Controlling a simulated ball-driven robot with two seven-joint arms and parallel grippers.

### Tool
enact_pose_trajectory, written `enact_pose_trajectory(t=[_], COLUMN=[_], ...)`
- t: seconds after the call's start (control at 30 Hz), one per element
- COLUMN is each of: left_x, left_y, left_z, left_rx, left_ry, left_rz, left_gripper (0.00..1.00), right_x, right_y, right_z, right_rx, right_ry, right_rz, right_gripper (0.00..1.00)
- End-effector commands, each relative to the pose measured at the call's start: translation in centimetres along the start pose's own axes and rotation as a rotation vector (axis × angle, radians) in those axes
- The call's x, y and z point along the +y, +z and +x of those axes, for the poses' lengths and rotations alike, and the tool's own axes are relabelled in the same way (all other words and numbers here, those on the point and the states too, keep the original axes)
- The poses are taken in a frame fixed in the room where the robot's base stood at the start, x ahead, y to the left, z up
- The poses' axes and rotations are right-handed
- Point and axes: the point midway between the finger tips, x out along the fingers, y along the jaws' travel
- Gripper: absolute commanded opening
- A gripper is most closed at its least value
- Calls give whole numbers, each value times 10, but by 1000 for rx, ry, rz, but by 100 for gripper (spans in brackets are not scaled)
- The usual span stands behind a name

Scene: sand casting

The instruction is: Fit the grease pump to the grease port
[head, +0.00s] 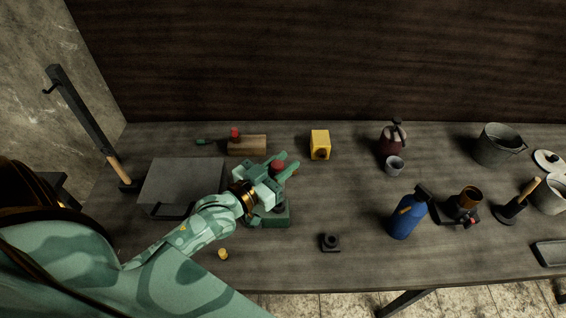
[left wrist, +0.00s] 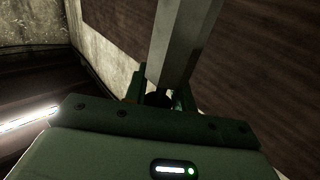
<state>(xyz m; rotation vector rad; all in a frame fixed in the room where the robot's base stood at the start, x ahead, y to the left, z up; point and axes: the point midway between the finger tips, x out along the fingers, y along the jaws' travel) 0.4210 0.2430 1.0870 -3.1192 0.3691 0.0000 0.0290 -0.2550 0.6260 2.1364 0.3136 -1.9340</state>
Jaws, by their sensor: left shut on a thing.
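My left gripper (head: 284,171) is shut on an upright thing with a dark red round top, which I take to be the grease pump (head: 277,166). In the left wrist view the grease pump (left wrist: 182,45) shows as a grey, flat-sided body rising from between the fingers of my left gripper (left wrist: 158,97). A green block (head: 275,218) with a dark round part on top stands just below the gripper in the picture, partly hidden by it. I cannot tell whether the grease port is on this block, or whether pump and block touch. My right gripper is not in view.
A wooden block (head: 247,146) and a yellow box (head: 320,145) stand behind. A small dark socket (head: 331,242) and a yellow cap (head: 223,254) lie in front.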

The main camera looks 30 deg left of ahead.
Motion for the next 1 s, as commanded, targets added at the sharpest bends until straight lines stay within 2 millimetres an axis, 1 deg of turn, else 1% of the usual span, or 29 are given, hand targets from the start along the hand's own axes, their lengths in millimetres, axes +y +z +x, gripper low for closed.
enact_pose_trajectory(t=[0.33, 0.6, 1.0], left_x=[0, 0, 0], left_y=[-1, -2, -1], left_z=[0, 0, 0], left_rx=[2, 2, 2], left_ry=[0, 0, 0], left_rz=[0, 0, 0], left_gripper=[0, 0, 0], right_x=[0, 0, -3], right_y=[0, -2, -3], right_z=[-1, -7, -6], right_rx=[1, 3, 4], right_ry=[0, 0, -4], right_rz=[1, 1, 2], right_gripper=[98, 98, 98])
